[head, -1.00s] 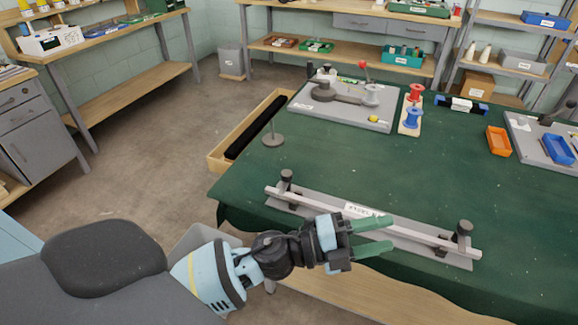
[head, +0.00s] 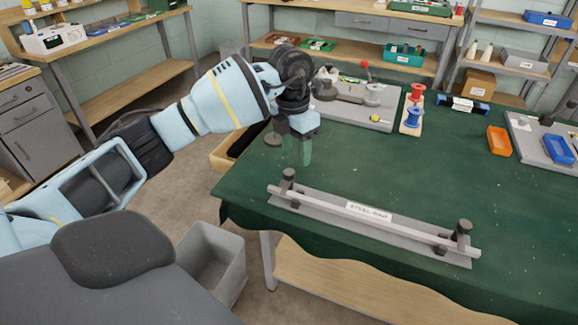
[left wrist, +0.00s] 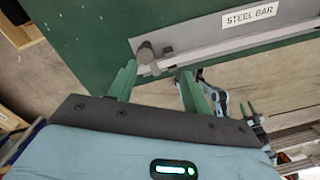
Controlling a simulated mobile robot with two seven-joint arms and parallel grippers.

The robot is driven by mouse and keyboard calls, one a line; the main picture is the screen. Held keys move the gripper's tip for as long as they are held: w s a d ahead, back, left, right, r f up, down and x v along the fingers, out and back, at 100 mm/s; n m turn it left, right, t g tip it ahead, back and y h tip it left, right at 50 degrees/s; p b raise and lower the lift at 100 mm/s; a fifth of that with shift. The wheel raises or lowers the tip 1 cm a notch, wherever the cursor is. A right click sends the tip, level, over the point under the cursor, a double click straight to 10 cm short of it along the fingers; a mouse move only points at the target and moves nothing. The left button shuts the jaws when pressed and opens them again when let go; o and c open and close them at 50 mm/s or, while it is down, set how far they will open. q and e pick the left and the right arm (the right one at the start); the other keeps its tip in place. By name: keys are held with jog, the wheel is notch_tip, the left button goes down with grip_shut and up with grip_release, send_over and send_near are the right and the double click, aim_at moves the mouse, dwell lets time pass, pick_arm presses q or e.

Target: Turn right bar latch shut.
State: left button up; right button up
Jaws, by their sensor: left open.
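The grey base plate (head: 330,222) with the steel bar (head: 415,231) lies along the table's front edge. The bar carries a white label. The right bar latch (head: 463,232) is a dark knobbed post at the bar's right end; I cannot tell how far it is turned. The left bar latch (head: 288,176) stands at the other end and shows in the left wrist view (left wrist: 145,52). My left gripper (head: 294,158) is open and empty, green fingers pointing down, above the table near the left latch, far from the right latch. Its fingers (left wrist: 157,86) show apart in the left wrist view.
A plate with a dark lever (head: 345,120), red and blue spools (head: 412,108) and an orange bin (head: 499,141) stand farther back. A grey bin (head: 215,265) is on the floor. The green cloth (head: 400,180) behind the bar is clear.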

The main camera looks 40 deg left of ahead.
aim_at(289, 172)
pick_arm(q)
jog(key=shift+a+r+y, duration=0.2)
jog(key=shift+a+r, duration=0.1)
jog(key=shift+a, duration=0.2)
jog(key=shift+a+r+y, duration=0.2)
jog(key=shift+a+r, duration=0.1)
jog(key=shift+a, duration=0.2)
jog(key=shift+f, duration=3.9)
jog(key=c, duration=1)
jog(key=shift+o, duration=0.2)
jog(key=shift+m, duration=0.6)
jog(key=o, duration=1)
jog(key=shift+c, duration=0.2)
jog(key=shift+r, duration=0.1)
